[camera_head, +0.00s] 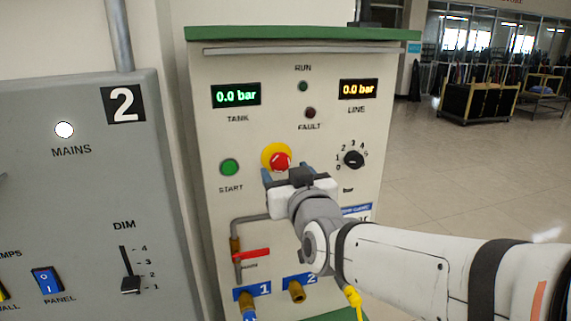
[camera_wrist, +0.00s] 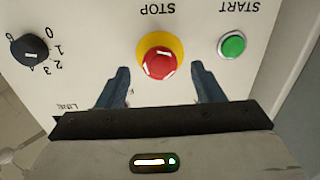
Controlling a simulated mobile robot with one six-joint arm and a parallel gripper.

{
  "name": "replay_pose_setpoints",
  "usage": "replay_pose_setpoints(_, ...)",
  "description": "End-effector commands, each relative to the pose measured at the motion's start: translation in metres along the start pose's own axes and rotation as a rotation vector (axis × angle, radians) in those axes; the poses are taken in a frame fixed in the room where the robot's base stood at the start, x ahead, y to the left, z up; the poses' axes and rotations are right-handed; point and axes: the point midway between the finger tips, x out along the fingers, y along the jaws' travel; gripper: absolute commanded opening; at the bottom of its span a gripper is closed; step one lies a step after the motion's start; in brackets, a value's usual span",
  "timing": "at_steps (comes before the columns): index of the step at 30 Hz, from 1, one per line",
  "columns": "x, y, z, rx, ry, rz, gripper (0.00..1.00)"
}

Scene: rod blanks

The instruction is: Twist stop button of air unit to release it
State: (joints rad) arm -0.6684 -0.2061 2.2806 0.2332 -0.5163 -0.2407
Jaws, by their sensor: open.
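The air unit (camera_head: 210,135) is a cream panel with a green top edge. Its stop button is a red mushroom head (camera_head: 281,161) on a yellow round plate (camera_head: 268,152), right of the green start button (camera_head: 229,167). In the wrist view the red stop button (camera_wrist: 159,63) shows upside down on its yellow plate (camera_wrist: 178,43), with a white mark on the head. My gripper (camera_wrist: 157,80) is open, one finger on each side below the button in that view, apart from it. In the head view my gripper (camera_head: 290,177) is in front of the panel and covers the button's lower part.
A dark rotary knob (camera_head: 353,159) sits right of the stop button. Below are a red-handled valve (camera_head: 252,253) and brass outlets (camera_head: 297,291). Both displays (camera_head: 236,95) read 0.0 bar. A grey electrical cabinet (camera_head: 80,205) stands at left. Open floor lies at right.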

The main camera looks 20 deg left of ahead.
Motion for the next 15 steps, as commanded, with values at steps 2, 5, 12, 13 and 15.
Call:
replay_pose_setpoints(2, 0.011, 0.001, -0.001, -0.002, -0.003, 0.000, 0.61)
replay_pose_setpoints(5, 0.022, 0.001, -0.001, -0.001, -0.002, 0.001, 0.61)
replay_pose_setpoints(12, 0.032, 0.001, 0.000, -0.001, -0.001, 0.001, 0.61)
replay_pose_setpoints(13, 0.032, 0.001, 0.000, -0.001, -0.001, 0.001, 0.61)
replay_pose_setpoints(15, 0.032, 0.001, 0.000, -0.001, -0.001, 0.002, 0.61)
